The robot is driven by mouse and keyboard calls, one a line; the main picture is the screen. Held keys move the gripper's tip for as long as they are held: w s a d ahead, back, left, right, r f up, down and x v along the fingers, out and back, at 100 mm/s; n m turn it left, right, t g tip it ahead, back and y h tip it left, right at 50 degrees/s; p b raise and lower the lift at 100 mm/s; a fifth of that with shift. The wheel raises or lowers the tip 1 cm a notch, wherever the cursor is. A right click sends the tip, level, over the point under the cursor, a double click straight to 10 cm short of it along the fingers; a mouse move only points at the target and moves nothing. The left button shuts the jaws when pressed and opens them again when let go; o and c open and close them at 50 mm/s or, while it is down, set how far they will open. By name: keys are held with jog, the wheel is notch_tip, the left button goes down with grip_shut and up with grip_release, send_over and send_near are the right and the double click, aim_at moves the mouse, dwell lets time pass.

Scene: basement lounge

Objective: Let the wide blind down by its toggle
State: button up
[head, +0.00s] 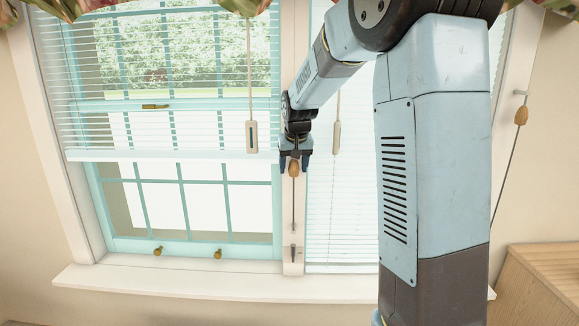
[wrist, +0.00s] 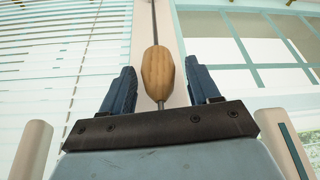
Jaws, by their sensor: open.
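The wide blind (head: 170,154) hangs partway down over the left window, its bottom rail level and the lower panes uncovered. A white toggle with a dark slot (head: 251,137) hangs on a cord in front of it. My gripper (head: 294,158) is at the post between the windows, right of that toggle. Its fingers (wrist: 162,88) are open on either side of a wooden cord knob (wrist: 158,72), with visible gaps on both sides. The knob also shows just below the gripper in the head view (head: 294,169). The slotted toggle appears at the wrist view's right edge (wrist: 286,145).
A second white toggle (head: 337,137) hangs before the right blind (head: 335,225), which reaches near the sill (head: 190,283). Another wooden knob (head: 521,116) hangs at the right wall. A wooden cabinet (head: 545,270) stands lower right. My arm hides much of the right window.

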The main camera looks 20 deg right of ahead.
jog(key=shift+c, duration=0.2)
grip_shut()
dwell(0.3)
jog(key=shift+a, duration=0.1)
